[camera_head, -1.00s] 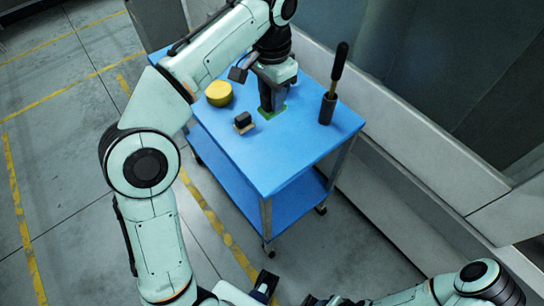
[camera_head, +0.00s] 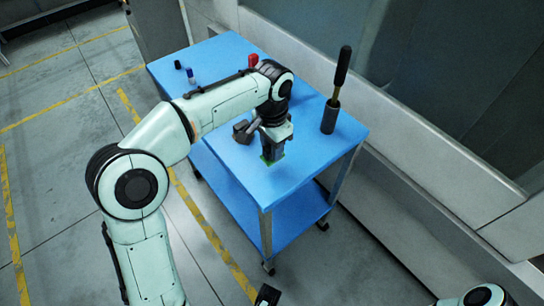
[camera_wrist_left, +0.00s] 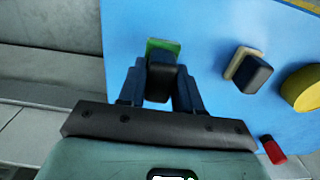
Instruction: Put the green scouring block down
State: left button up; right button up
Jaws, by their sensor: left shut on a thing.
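The green scouring block (camera_head: 272,158) is held under my left gripper (camera_head: 271,150), over the near part of the blue cart top (camera_head: 310,165). In the left wrist view the block's green edge (camera_wrist_left: 163,45) shows beyond the fingertips of my left gripper (camera_wrist_left: 160,75). The gripper is shut on it and hides most of it. I cannot tell whether the block touches the cart top.
A black-handled tool stands in a dark holder (camera_head: 330,115) at the right edge. The left wrist view shows a black-and-tan block (camera_wrist_left: 250,70), a yellow round thing (camera_wrist_left: 303,88) and a red item (camera_wrist_left: 272,150). Small blue (camera_head: 190,75) and black (camera_head: 178,65) items stand at the far left.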

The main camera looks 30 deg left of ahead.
pick_arm(q)
jog(key=shift+f, duration=1.95)
jog(key=shift+f, duration=0.15)
jog(key=o, duration=0.9)
jog(key=shift+f+b, duration=0.1)
jog(key=shift+b, duration=0.3)
notch_tip(320, 180, up, 14)
jog(key=p, duration=0.3)
jog(key=shift+s+f, duration=0.15)
jog(key=shift+f, duration=0.05)
jog(key=shift+f, duration=0.1)
